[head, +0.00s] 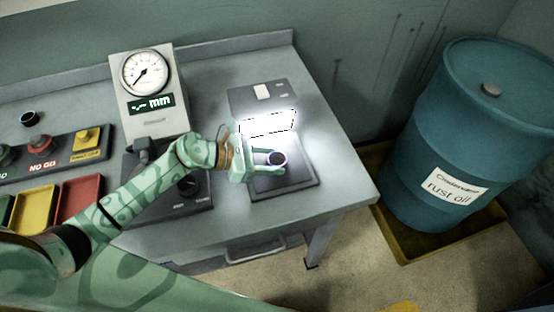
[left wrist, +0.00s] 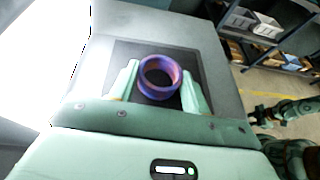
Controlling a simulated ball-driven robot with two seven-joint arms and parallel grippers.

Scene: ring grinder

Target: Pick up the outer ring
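The ring (head: 276,158) is small, dark and purple-blue. It sits over the dark pad (head: 296,183) of the lit station on the bench. In the left wrist view the ring (left wrist: 158,78) stands between the two pale green fingers, its opening partly facing the camera. My left gripper (head: 270,160) reaches in from the left with one finger on each side of the ring. The fingers look open with very small gaps; I cannot tell whether either touches it.
Another dark ring (head: 29,118) lies far left, behind the button panel. Yellow (head: 33,210) and red (head: 80,196) trays sit at left. A blue drum (head: 470,140) stands beyond the bench's right edge.

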